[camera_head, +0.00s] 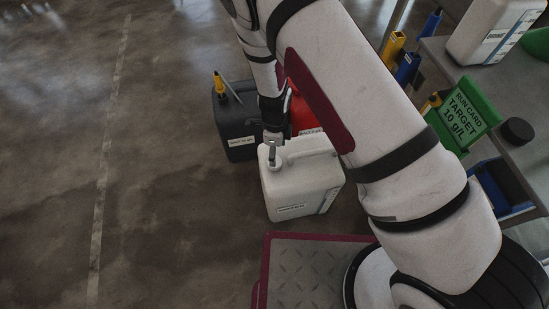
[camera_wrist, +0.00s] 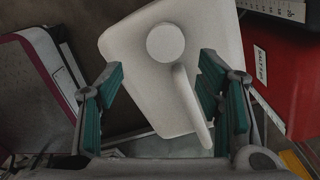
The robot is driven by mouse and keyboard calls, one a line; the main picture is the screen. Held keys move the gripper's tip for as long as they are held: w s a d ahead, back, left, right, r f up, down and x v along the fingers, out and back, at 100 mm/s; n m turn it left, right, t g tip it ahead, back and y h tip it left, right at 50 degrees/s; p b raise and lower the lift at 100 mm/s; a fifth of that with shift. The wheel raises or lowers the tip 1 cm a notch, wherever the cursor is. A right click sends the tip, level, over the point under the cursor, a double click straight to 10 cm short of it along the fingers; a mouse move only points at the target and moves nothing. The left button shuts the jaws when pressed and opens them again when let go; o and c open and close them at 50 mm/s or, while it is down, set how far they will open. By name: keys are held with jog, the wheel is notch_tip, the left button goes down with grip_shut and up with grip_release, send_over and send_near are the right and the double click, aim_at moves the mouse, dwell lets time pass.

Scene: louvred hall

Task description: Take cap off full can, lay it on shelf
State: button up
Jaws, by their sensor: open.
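A white can (camera_head: 303,188) with a moulded handle and a small label stands on the floor. It also shows in the wrist view (camera_wrist: 135,62), with its round white cap (camera_wrist: 165,42) facing the camera, seated on the can. My gripper (camera_head: 272,146) points down at the cap in the head view. In the wrist view my gripper (camera_wrist: 160,75) is open, its teal pads apart on either side of the can's handle, with nothing held. The cap lies beyond the fingertips; contact cannot be told. The grey shelf (camera_head: 525,165) is at the right.
A dark can (camera_head: 232,125) with a yellow-tipped piece and a red can (camera_head: 303,117) stand close behind the white can. The shelf bears another white can (camera_head: 490,32), a green card sign (camera_head: 466,116) and a black disc (camera_head: 517,131). Floor at the left is clear.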

jog(key=m, duration=0.4)
jog(key=shift+w+a+r+p, duration=0.15)
jog(key=shift+w+r+p, duration=0.1)
jog(key=shift+r+p, duration=0.1)
notch_tip(320, 180, down, 10)
jog(key=b, duration=0.8)
jog(key=shift+b, duration=0.3)
grip_shut()
jog(key=shift+w+r+n, duration=0.1)
jog(key=shift+r+n, duration=0.05)
jog(key=shift+n, duration=1.45)
